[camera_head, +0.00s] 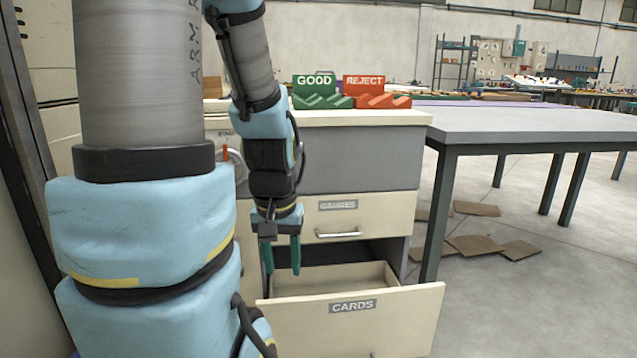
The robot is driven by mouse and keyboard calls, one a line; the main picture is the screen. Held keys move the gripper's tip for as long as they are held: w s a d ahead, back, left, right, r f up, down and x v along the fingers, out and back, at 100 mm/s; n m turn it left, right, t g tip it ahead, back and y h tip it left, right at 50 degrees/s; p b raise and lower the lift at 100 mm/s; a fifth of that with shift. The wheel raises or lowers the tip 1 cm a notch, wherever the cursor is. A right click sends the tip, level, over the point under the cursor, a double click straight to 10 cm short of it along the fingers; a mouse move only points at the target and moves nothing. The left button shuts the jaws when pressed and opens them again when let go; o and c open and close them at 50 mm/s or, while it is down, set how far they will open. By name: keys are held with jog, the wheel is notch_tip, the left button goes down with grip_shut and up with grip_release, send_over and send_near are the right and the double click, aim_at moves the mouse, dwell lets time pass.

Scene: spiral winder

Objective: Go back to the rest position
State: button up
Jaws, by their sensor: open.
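My gripper (282,258) hangs at the end of my blue and grey arm, with its two green fingers pointing down and apart. Nothing shows between the fingers. It is in front of the cabinet (330,165), at the left part of the open drawer labelled CARDS (352,325). The fingertips appear near the level of the drawer's back rim; I cannot tell whether they are above it or inside. The visible part of the drawer's inside looks empty. Its lower left is hidden by my arm.
A closed drawer (338,225) is above the open one. A green GOOD rack (315,92) and a red REJECT rack (372,92) stand on the cabinet top. A grey table (530,122) stands at the right. Flat brown pieces (475,245) lie on the floor beneath it.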

notch_tip(320, 180, up, 30)
jog(key=p, duration=2.7)
jog(key=shift+p, duration=0.35)
jog(key=shift+o, duration=0.2)
jog(key=shift+f, duration=0.1)
